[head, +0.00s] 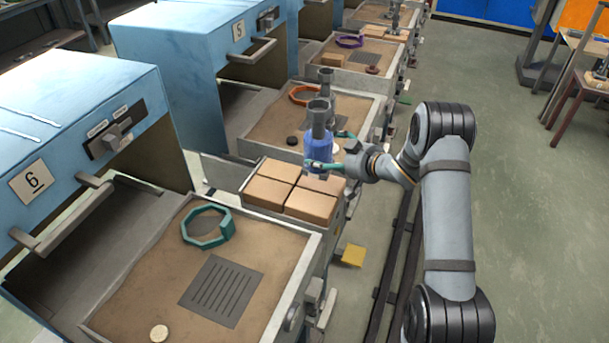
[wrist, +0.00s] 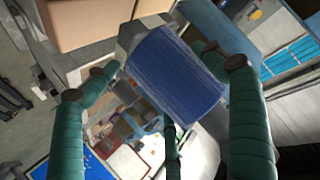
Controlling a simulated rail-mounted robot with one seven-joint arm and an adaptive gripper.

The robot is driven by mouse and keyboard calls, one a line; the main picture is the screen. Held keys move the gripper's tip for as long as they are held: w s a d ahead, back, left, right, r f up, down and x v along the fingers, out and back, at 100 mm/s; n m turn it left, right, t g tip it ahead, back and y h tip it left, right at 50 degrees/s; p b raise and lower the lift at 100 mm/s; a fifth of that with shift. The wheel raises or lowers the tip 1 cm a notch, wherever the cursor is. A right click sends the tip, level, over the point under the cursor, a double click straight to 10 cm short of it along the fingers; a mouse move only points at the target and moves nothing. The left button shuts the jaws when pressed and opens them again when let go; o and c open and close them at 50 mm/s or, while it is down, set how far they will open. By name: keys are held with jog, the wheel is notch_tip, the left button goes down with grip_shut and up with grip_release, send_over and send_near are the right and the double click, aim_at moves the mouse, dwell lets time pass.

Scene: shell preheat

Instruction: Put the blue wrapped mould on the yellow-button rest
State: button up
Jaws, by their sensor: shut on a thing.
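The blue wrapped mould (head: 318,150) has a blue sleeve and a grey cup-shaped top. My gripper (head: 331,152) is shut on its sleeve, with green fingers on either side. The mould is upright and appears to be above the far edge of a block of tan bricks (head: 269,191); the exact gap is hard to tell. In the wrist view the blue sleeve (wrist: 175,75) lies between the green fingers. A yellow piece (head: 353,255) sits low at the right of the brick block. I cannot tell for certain whether it is the button of the yellow-button rest.
The sand tray by oven 6 (head: 130,285) holds a teal ring (head: 183,232), a dark grate (head: 222,291) and a pale disc (head: 159,333). Behind the held mould stands a grey-topped piece (head: 325,76), near an orange ring (head: 299,94). Floor to the right is open.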

aim_at(306, 172)
jog(key=a+f, duration=0.1)
jog(key=a, duration=0.1)
jog(key=a+f, duration=0.1)
jog(key=a, duration=0.1)
jog(key=w+a+f, duration=0.1)
jog(key=a, duration=0.1)
jog(key=shift+a+f+p, duration=0.15)
jog(key=shift+f+p, duration=0.15)
jog(key=shift+f, duration=0.05)
jog(key=shift+f+p, duration=0.3)
jog(key=shift+f, duration=1.7)
jog(key=o, duration=1.5)
jog(key=shift+s+f, duration=0.1)
jog(key=shift+s, duration=0.05)
jog(key=shift+o, duration=0.2)
jog(key=b+v, duration=0.1)
jog(key=v, duration=1.1)
jog(key=shift+o, duration=0.8)
jog(key=shift+c, duration=0.7)
